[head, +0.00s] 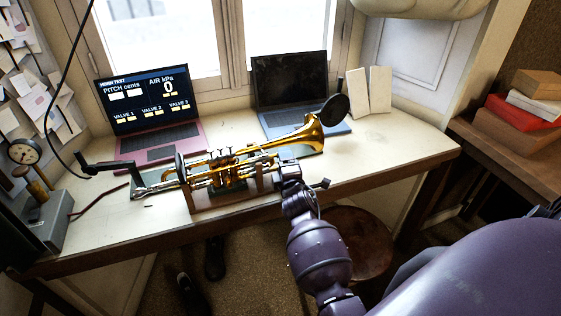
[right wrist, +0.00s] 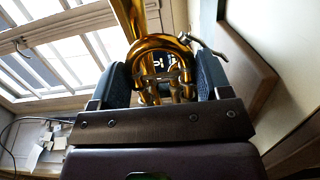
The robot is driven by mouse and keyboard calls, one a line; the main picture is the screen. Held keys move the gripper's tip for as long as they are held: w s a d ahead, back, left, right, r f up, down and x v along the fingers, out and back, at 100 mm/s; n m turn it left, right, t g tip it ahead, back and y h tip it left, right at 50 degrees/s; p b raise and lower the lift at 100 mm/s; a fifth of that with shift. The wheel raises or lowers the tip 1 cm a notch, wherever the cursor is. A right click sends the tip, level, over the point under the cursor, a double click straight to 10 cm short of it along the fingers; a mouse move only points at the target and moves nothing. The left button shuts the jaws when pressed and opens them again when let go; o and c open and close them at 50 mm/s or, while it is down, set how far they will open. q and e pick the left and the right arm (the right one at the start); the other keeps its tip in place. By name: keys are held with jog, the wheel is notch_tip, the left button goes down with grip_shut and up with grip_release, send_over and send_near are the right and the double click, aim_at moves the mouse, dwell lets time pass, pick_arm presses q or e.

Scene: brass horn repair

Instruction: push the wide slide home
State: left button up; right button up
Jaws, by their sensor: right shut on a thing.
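The brass horn (head: 235,166) lies level in a wooden cradle (head: 235,196) on the bench, its bell toward the right. My right gripper (head: 288,170) is at the right end of the cradle, below the bell. In the right wrist view, its two dark padded fingers stand on either side of a curved gold bow with silver tubes, the wide slide (right wrist: 160,50), and are shut on it. How far the slide sits in the horn cannot be told; the gripper hides it in the head view. My left gripper is not in view.
A laptop showing an air reading of 0 kPa (head: 150,100) and a dark laptop (head: 290,85) stand behind the horn. A black disc (head: 335,110) is at the bell mouth. A gauge (head: 23,152) stands far left. The bench's right end (head: 410,150) is clear.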

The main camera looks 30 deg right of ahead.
jog(key=shift+a, duration=0.35)
dwell(0.5)
jog(key=shift+r, duration=0.25)
dwell(0.8)
jog(key=o, duration=1)
jog(key=shift+a, duration=0.15)
jog(key=shift+f, duration=0.15)
jog(key=shift+s, duration=0.15)
